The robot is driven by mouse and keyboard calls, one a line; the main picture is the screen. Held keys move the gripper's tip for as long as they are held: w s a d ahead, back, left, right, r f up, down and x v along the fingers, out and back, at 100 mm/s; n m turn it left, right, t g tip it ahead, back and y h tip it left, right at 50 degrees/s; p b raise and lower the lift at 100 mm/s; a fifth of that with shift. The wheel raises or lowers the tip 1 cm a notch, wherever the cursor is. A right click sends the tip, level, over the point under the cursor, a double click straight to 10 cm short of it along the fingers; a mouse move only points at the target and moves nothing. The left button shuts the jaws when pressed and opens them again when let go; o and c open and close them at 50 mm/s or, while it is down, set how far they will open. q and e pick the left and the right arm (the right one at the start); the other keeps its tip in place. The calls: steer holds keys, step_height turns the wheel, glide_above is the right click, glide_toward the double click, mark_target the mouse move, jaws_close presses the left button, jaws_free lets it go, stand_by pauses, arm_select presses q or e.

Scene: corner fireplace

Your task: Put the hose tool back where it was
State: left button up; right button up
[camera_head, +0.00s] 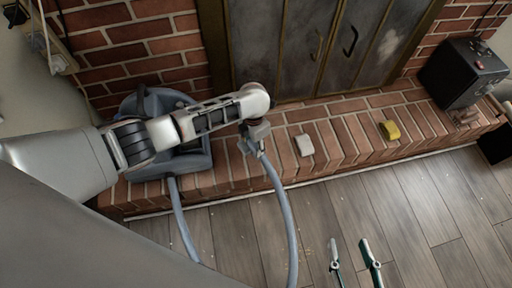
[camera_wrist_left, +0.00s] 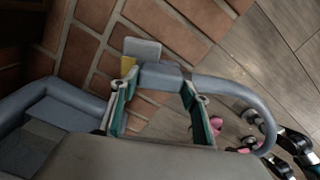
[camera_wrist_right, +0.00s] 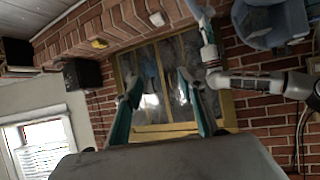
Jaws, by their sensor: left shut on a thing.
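The hose tool (camera_head: 250,138) is a grey nozzle on the end of a blue-grey hose (camera_head: 285,215). My left gripper (camera_head: 256,128) is shut on it above the brick hearth. In the left wrist view the tool (camera_wrist_left: 160,74) lies between the two green fingers, with the hose curving off to the right. The blue-grey vacuum body (camera_head: 192,165) stands on the hearth's left end, partly hidden by my left arm; it also shows in the left wrist view (camera_wrist_left: 50,115). My right gripper (camera_head: 354,260) is open and empty above the wood floor.
On the brick hearth (camera_head: 345,150) are a white block (camera_head: 304,145), a yellow piece (camera_head: 389,130) and a black box (camera_head: 462,72) at the right end. The fireplace doors (camera_head: 330,50) stand behind. The wood floor (camera_head: 420,215) in front is mostly clear, with small crumbs.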

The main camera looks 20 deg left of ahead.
mark_target(246, 149)
arm_select(q)
steer(key=f, duration=0.1)
steer(key=f+b, duration=0.1)
steer(key=f, duration=0.1)
steer(key=shift+s+f, duration=0.2)
steer(key=shift+f, duration=0.1)
steer(key=shift+w+f+b, duration=0.25)
steer(key=shift+f+b, duration=0.15)
steer(key=shift+b, duration=0.05)
steer(key=shift+c, duration=0.6)
steer(key=shift+w+r, duration=0.1)
steer(key=shift+r, duration=0.15)
steer(key=shift+f, duration=0.25)
steer(key=o, duration=1.3)
steer(key=shift+c, duration=0.2)
arm_select(e)
steer(key=shift+w+a+r+m+t, duration=0.15)
steer(key=shift+a+r+m, duration=0.1)
steer(key=shift+a, duration=0.2)
steer(key=shift+w+a+r+m+t, duration=0.15)
steer(key=shift+a+r+m, duration=0.1)
steer(key=shift+a, duration=0.15)
